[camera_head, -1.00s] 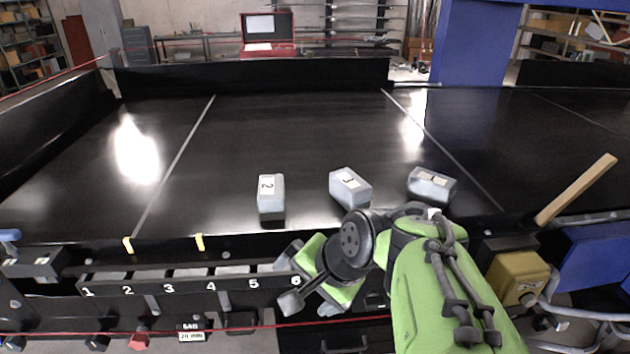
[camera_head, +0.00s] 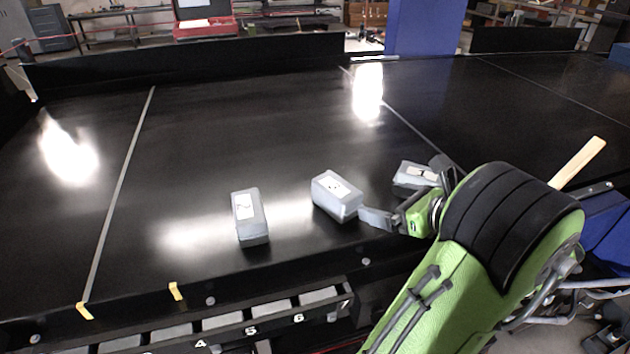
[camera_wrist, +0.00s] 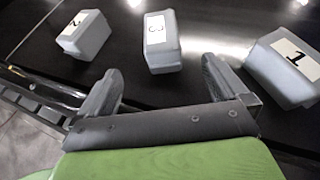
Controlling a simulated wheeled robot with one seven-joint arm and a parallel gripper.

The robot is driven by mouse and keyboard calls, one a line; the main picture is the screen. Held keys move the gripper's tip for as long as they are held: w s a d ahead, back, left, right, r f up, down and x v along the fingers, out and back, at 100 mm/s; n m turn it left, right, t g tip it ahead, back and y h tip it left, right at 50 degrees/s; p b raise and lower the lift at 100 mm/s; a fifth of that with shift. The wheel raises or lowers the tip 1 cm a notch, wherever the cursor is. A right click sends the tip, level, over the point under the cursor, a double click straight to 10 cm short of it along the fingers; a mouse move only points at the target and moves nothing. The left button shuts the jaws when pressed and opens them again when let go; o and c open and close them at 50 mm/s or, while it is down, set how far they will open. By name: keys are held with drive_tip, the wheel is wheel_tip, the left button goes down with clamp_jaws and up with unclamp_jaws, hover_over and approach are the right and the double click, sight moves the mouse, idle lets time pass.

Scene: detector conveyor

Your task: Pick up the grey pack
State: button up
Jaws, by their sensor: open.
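Three grey packs with white number labels lie on the black conveyor. The left pack (camera_head: 249,221) is the one labelled 2; it is at the upper left of the wrist view (camera_wrist: 84,38). The middle pack (camera_head: 337,200), labelled 3, is beside my gripper's fingertip in the head view and just beyond the two fingers in the wrist view (camera_wrist: 163,52). The right pack (camera_head: 408,181), labelled 1, is partly hidden behind my gripper; it also shows at the right of the wrist view (camera_wrist: 275,78).
The conveyor (camera_head: 210,130) is clear behind the packs. A row of numbered slots (camera_head: 240,322) runs along its front edge. A wooden bar (camera_head: 578,163) stands at the right, near my arm. A low black wall (camera_head: 190,62) closes the far side.

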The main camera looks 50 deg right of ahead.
sight(344, 191)
drive_tip(key=x, duration=1.4)
drive_tip(key=shift+w+d+b, duration=0.15)
drive_tip(key=shift+w+b, duration=0.25)
drive_tip(key=shift+w, duration=0.05)
drive_tip(key=shift+s+r, duration=0.1)
drive_tip(key=shift+s, duration=0.15)
drive_tip(key=shift+c, duration=1.3)
drive_tip(key=shift+r, duration=0.1)
drive_tip(key=c, duration=1.2)
